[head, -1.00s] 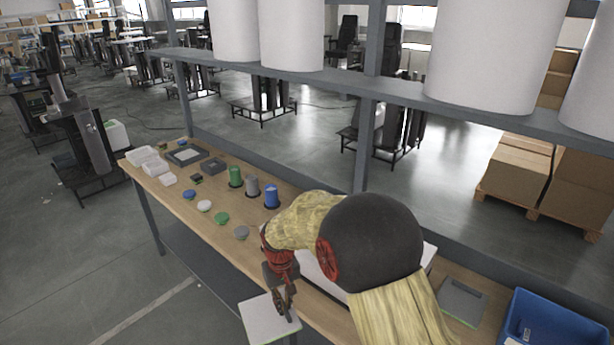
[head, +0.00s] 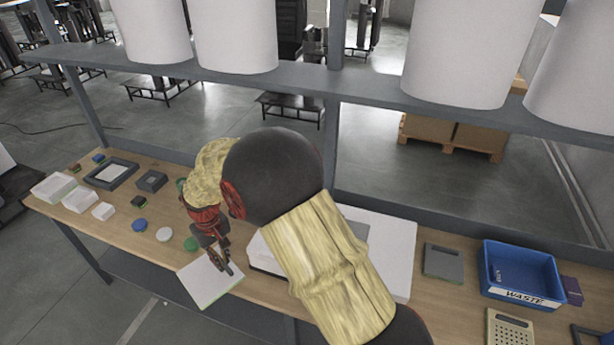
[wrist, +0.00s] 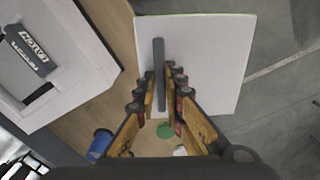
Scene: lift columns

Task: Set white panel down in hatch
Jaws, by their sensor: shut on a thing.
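The white panel (head: 203,284) is a flat square with a green edge and a grey bar handle (wrist: 158,60). My gripper (head: 226,268) is shut on that handle and holds the panel off the table's front edge. In the wrist view, the panel (wrist: 210,60) extends beyond my gripper (wrist: 160,85). The hatch is a white unit (head: 398,250) on the table, partly hidden behind my arm in the head view. In the wrist view, its white top (wrist: 75,50) lies left of the panel, apart from it, with a grey part labelled HATCH (wrist: 28,48).
A blue waste bin (head: 520,275) and a grey tray (head: 443,262) stand right of the hatch. Coloured discs, white boxes (head: 52,187) and a dark frame (head: 110,173) lie on the left. A shelf rail (head: 300,75) with white cylinders crosses behind the table (head: 130,220).

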